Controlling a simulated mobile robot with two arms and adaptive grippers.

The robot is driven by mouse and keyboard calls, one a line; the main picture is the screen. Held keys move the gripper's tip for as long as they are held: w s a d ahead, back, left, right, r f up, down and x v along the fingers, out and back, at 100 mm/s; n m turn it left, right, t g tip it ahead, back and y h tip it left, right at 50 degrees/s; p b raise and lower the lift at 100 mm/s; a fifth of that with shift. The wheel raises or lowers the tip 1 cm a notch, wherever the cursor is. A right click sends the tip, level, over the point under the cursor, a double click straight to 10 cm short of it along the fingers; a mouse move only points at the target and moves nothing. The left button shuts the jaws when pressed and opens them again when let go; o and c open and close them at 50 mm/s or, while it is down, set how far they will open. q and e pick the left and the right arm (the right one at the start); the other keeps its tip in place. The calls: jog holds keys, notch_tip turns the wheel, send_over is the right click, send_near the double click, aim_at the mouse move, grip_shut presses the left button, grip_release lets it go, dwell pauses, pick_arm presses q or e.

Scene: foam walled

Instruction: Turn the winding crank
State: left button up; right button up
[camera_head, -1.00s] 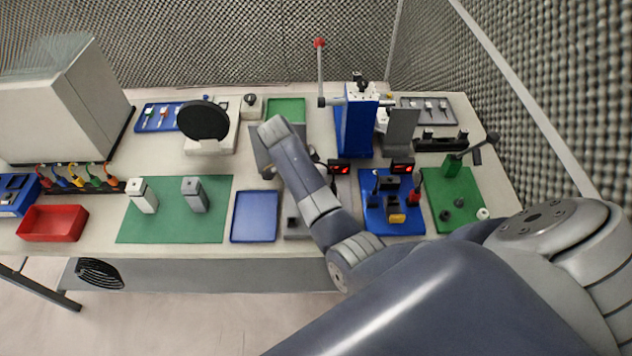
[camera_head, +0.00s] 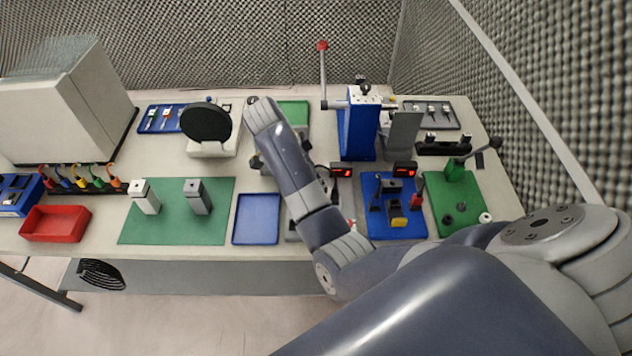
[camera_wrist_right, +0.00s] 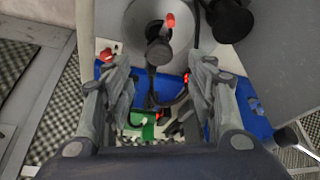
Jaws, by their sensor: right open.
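A green post with a black crank arm (camera_head: 455,168) stands on the green mat at the right of the bench; the arm slants up to a dark handle (camera_head: 494,143). My right arm reaches over the middle of the bench, and its gripper is mostly hidden behind the forearm in the head view. In the right wrist view my right gripper (camera_wrist_right: 163,100) is open, with nothing held. Beyond its fingers is a grey round face with a dark hub and a red tip (camera_wrist_right: 170,20); I cannot tell which bench fixture it is. My left gripper is not in view.
A blue press (camera_head: 358,130) with a red-knobbed lever stands behind the two red displays. A blue mat (camera_head: 378,232) with small fixtures lies beside the green mat. A blue tray (camera_head: 256,220) is empty. A round black disc (camera_head: 206,122) stands at the back left.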

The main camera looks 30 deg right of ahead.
jog(key=v, duration=0.5)
jog(key=shift+a+r, duration=0.1)
jog(key=shift+r, duration=0.1)
